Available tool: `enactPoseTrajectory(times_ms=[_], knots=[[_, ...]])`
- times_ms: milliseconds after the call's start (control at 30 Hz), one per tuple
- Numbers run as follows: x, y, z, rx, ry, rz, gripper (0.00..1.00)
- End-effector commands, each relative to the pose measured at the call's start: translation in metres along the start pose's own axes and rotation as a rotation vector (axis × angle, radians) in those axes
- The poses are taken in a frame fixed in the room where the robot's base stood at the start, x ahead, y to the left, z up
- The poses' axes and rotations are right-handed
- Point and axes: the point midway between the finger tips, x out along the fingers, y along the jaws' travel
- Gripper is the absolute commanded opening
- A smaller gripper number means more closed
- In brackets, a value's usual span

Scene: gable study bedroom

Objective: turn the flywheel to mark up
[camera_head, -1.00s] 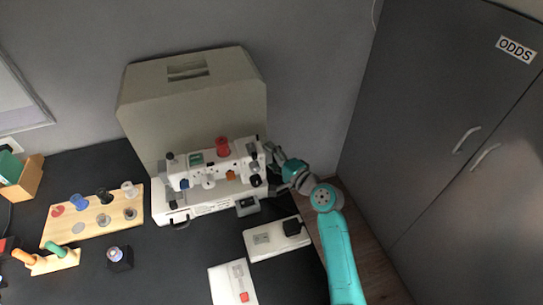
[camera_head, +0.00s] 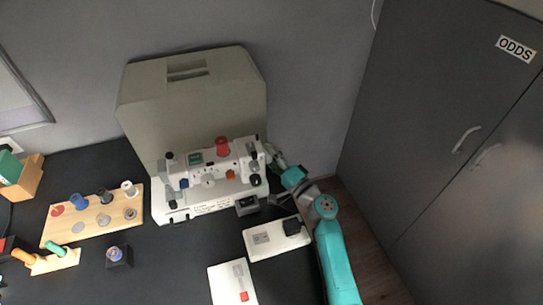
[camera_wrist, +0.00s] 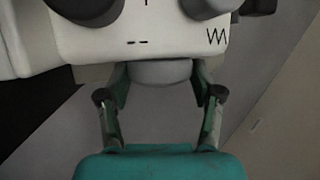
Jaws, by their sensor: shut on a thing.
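A white sewing machine (camera_head: 212,176) stands upright on the dark desk. In the wrist view its white end (camera_wrist: 140,40) fills the top, with dark knobs and a zigzag sign. The flywheel (camera_wrist: 160,73), a pale grey round part, sits against this end. My gripper (camera_wrist: 160,88) has one finger on each side of the flywheel and is shut on it. No mark shows on the visible part of the flywheel. In the head view my gripper (camera_head: 274,156) is at the machine's right end, and the flywheel cannot be made out there.
A beige cover (camera_head: 190,100) stands behind the machine. A white foot pedal (camera_head: 262,241) and a white box with a red part (camera_head: 226,285) lie in front. A wooden spool board (camera_head: 95,230) is at left. A grey cabinet (camera_head: 440,140) stands at right.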

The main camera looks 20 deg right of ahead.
Motion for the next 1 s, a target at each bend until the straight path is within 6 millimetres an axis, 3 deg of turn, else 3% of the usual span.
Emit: enactPoseTrajectory(times_ms=[700,733,800,1000], knots=[[-0.0004,0.0027,0.0022,-0.037,0.000,-0.091,0.30],[-0.0004,0.0027,0.0022,-0.037,0.000,-0.091,0.70],[-0.0004,0.0028,0.0019,-0.037,0.001,-0.091,0.88],[-0.0004,0.0022,0.0006,-0.038,0.003,-0.091,0.90]])
